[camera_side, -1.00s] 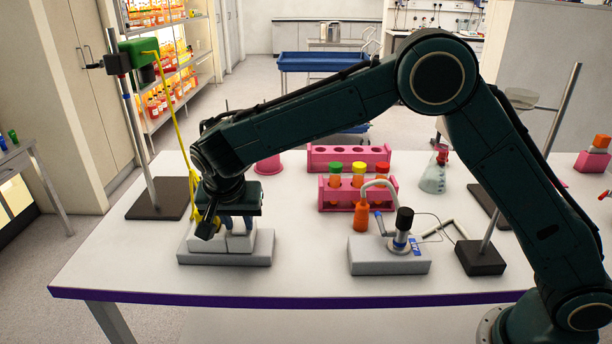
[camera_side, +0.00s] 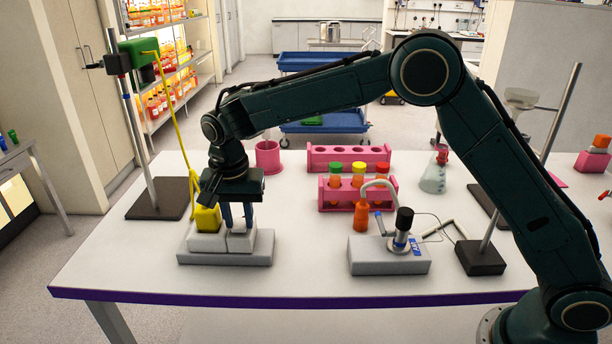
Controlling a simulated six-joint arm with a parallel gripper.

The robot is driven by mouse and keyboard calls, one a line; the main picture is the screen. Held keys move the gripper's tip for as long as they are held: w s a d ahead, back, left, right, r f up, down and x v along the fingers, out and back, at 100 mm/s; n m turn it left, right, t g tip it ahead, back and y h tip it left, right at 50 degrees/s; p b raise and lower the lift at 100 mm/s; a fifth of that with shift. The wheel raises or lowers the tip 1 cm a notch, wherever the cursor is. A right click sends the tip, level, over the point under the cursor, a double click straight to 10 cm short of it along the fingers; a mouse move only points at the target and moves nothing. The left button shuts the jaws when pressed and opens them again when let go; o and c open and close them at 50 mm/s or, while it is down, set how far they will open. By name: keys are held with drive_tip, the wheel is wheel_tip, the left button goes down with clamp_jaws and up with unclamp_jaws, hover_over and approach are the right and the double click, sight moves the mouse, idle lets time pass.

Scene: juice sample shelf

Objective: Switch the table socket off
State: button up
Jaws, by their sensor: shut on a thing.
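The table socket (camera_side: 197,258) is a light grey stepped base with two pale raised blocks, at the left front of the white table. A yellow plug (camera_side: 207,219) with a yellow cord stands on its left block. My gripper (camera_side: 238,225) points straight down at the right block, beside the plug.
A stand (camera_side: 140,130) with a green box carries the yellow cord at left. A grey device (camera_side: 388,262) with a black-topped cylinder is to the right. The front middle of the table is clear.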

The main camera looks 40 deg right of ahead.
sight(238, 228)
drive_tip(key=o, duration=0.7)
drive_tip(key=shift+s+a+r, duration=0.15)
drive_tip(key=shift+r, duration=2.1)
drive_tip(key=shift+s+a+r, duration=0.2)
drive_tip(key=shift+r, duration=2.1)
drive_tip(key=shift+s+a+r, duration=0.15)
drive_tip(key=shift+r, duration=2.1)
